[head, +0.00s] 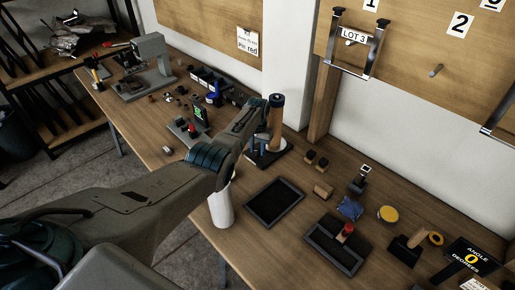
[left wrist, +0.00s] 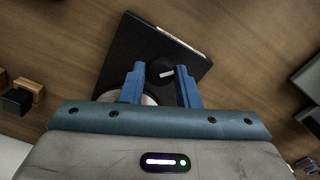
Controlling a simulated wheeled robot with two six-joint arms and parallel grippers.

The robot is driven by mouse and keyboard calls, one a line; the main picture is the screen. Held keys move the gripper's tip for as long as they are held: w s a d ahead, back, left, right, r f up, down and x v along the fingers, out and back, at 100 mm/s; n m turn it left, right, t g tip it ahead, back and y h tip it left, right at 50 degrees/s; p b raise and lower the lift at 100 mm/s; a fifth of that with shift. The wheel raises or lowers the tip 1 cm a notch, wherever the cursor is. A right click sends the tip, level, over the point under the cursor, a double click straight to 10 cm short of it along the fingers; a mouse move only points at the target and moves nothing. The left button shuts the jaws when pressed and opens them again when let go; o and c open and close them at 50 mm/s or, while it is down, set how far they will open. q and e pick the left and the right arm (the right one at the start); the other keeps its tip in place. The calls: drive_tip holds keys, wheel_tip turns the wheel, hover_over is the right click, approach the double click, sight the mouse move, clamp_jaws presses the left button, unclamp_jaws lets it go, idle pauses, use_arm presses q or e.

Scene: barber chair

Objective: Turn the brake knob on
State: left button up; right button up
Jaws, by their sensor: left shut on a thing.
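The brake knob (left wrist: 162,70) is a round black knob with a short white mark, on a square black base plate (left wrist: 128,45) in the left wrist view. My left gripper (left wrist: 160,80) has its two blue fingers on either side of the knob and is shut on it. In the head view my left gripper (head: 254,150) reaches down to the black base (head: 275,157) on the workbench, and the knob is hidden behind the wrist and fingers. A wooden cylinder with a dark top (head: 276,118) stands upright just behind the gripper. My right gripper is not in view.
Black trays (head: 250,206) lie on the wooden workbench (head: 190,230) in front and to the right. Small wooden blocks (head: 322,190), a blue piece (head: 349,208) and a yellow disc (head: 387,214) sit to the right.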

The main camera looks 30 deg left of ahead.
sight(257, 151)
use_arm(q)
drive_tip(key=m, duration=0.4)
drive_tip(key=shift+m, duration=0.3)
drive_tip(key=m, duration=0.4)
drive_tip(key=shift+m, duration=0.4)
drive_tip(key=o, duration=1)
drive_tip(key=shift+c, duration=0.2)
wheel_tip(257, 151, up, 11)
drive_tip(key=shift+b, duration=0.4)
drive_tip(key=shift+f, duration=0.2)
